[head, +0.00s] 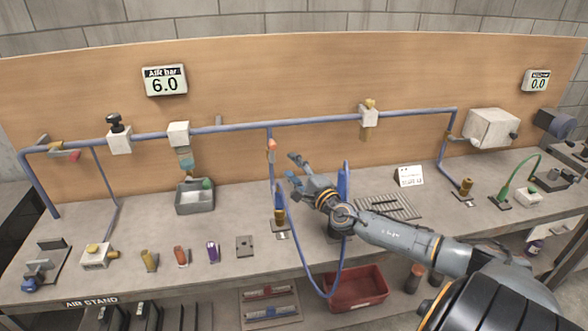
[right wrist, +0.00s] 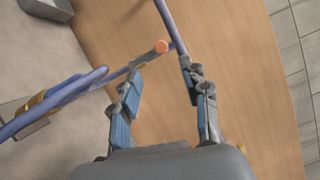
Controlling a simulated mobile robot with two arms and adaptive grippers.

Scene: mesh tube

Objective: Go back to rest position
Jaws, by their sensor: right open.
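My right gripper (head: 293,172) is above the middle of the bench, with its arm coming in from the lower right. Its two blue-padded fingers are spread apart and nothing is between the pads. In the right wrist view the open fingers (right wrist: 163,82) point towards the wooden back panel (right wrist: 235,70). The blue hose (head: 272,160) with its orange fitting (head: 271,146) hangs just left of the fingertips in the head view. My left gripper is not in view.
The hose loops below the bench front (head: 325,294). A blue upright part (head: 343,180) stands close behind my right wrist. A grey slotted tray (head: 390,206) and a white card (head: 409,176) are to the right. Several small parts line the bench's left front. A red bin (head: 357,290) is below.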

